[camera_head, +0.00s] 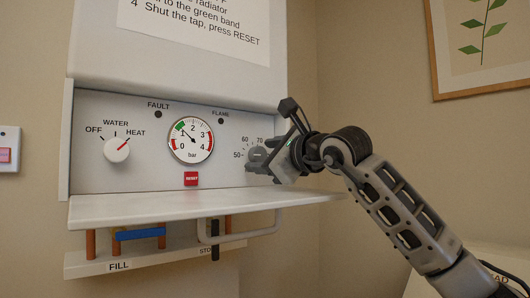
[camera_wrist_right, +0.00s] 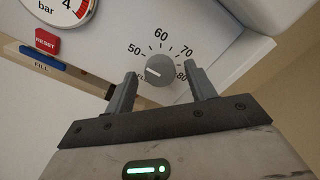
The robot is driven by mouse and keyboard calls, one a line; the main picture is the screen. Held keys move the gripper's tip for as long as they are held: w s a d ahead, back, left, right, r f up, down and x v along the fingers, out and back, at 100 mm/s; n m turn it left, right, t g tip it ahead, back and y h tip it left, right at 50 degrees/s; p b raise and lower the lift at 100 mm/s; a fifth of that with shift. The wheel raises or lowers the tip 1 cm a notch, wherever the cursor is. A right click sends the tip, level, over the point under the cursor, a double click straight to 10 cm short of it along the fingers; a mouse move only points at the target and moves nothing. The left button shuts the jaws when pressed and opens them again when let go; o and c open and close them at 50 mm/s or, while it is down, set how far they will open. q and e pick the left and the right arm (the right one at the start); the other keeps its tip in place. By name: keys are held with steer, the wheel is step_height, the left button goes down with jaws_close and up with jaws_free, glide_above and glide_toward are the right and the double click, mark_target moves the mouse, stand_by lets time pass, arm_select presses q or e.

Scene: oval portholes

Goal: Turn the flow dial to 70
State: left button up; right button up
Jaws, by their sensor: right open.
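The flow dial (camera_wrist_right: 160,70) is a round grey knob with a white mark, on the white panel at right. In the right wrist view the mark points left, on the 50 side of the scale, away from the 70. My right gripper (camera_wrist_right: 162,76) is open, with its two fingers on either side of the dial and visible gaps to it. In the head view the dial (camera_head: 257,155) is partly hidden by my right gripper (camera_head: 274,142). The 80 is hidden there. My left gripper is not in view.
The panel also has a mode knob (camera_head: 117,149) marked OFF, WATER, HEAT, a pressure gauge (camera_head: 190,140) and a red RESET button (camera_head: 191,179). A white flap (camera_head: 180,206) juts out below. Under it are a blue tap handle (camera_head: 140,235) and pipes.

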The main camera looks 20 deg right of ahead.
steer(key=shift+w, duration=0.15)
steer(key=c, duration=1)
